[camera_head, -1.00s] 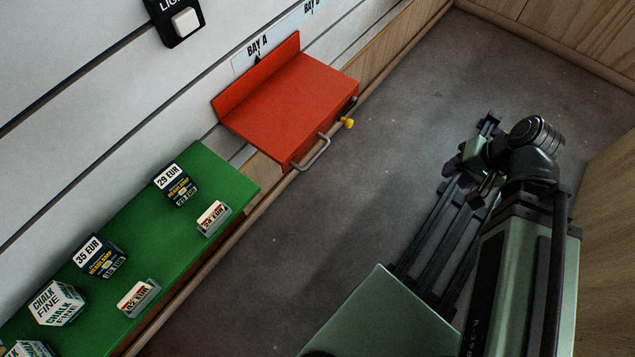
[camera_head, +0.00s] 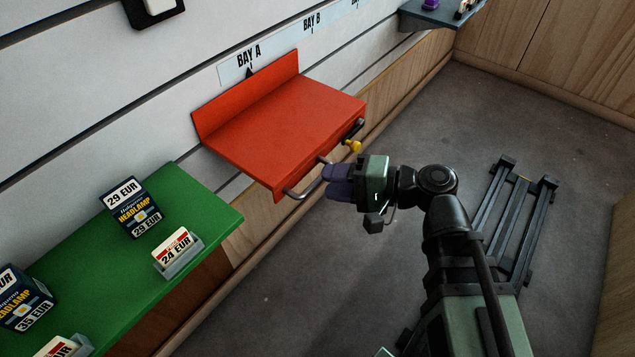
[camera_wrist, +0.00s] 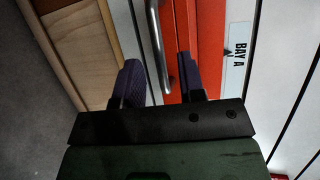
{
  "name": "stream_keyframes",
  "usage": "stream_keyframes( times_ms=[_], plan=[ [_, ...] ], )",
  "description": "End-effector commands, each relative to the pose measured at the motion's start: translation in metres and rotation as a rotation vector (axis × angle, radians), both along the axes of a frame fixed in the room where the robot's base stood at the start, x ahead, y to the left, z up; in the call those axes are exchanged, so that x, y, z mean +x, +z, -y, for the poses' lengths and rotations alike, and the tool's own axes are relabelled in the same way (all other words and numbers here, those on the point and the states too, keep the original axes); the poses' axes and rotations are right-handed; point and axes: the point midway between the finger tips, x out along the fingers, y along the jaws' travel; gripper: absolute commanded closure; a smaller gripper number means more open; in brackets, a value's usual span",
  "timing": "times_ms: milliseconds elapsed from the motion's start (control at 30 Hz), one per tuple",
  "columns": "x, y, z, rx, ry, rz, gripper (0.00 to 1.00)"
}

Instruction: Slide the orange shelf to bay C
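The orange shelf (camera_head: 285,125) is on the slatted wall, its black pointer under the BAY A label (camera_head: 249,56). A grey bar handle (camera_head: 298,192) is on its front edge, with a yellow knob (camera_head: 352,146) to the right. My gripper (camera_head: 332,182) is at the handle, partly hiding it. In the wrist view, my gripper (camera_wrist: 158,82) is open, one purple finger on each side of the handle (camera_wrist: 158,40), with visible gaps. The orange shelf (camera_wrist: 208,45) also shows there behind the right finger. The BAY B label (camera_head: 312,21) is further right; a label beyond it is cut off.
A green shelf (camera_head: 205,205) with headlamp boxes (camera_head: 135,209) and price cards (camera_head: 178,251) is close on the left. A dark grey shelf (camera_head: 425,16) with small items is at the far right end of the wall. The wall between it and the orange shelf looks clear.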

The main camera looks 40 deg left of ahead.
Motion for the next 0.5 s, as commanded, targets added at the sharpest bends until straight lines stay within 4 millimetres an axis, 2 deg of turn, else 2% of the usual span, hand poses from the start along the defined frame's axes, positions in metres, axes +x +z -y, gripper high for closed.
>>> stream_keyframes(
  times_ms=[100,200,467,500],
  plan=[
    [-0.011,-0.006,-0.02,-0.001,0.002,0.0,0.64],
    [-0.015,-0.007,-0.028,0.0,0.0,0.0,0.64],
    [-0.017,-0.007,-0.03,-0.001,-0.001,0.001,0.64],
    [-0.017,-0.007,-0.03,-0.001,-0.001,0.001,0.68]
  ],
)
